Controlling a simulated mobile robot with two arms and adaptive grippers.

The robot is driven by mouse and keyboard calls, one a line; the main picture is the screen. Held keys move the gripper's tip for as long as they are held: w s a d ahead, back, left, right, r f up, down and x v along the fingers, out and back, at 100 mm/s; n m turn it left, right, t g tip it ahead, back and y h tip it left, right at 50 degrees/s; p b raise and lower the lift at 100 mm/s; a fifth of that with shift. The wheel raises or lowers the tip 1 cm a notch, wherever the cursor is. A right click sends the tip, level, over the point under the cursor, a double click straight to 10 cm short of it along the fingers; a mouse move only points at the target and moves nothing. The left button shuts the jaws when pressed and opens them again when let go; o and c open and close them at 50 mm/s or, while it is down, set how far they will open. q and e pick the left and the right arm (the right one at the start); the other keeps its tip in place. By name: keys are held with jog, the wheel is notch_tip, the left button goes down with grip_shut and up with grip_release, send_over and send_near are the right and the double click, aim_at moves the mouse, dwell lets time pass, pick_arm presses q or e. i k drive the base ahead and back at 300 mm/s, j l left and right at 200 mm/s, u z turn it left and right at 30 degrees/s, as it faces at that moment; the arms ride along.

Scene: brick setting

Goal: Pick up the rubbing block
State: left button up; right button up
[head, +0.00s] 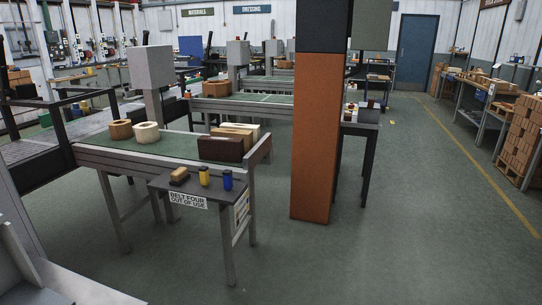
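A small tan block with a darker lower part (179,175), which looks like the rubbing block, lies on a small dark side table (203,192) at the end of a belt bench. It is at the left end of a short row. A yellow container (204,176) and a blue container (227,180) stand to its right. Neither of my grippers is in view.
The green belt bench (185,147) behind carries round pieces (146,132) and a dark brown block (220,149). A sign (187,200) hangs on the side table's front. An orange and black pillar (316,135) stands to the right. Floor (400,220) right of it is clear.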

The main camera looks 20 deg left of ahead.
aim_at(178, 177)
jog(key=i+u, duration=0.25)
jog(key=i, duration=0.25)
jog(key=i+l+u, duration=0.2)
jog(key=i, duration=0.25)
jog(key=i+l+u, duration=0.1)
jog(key=i+u, duration=0.15)
jog(key=i, duration=0.2)
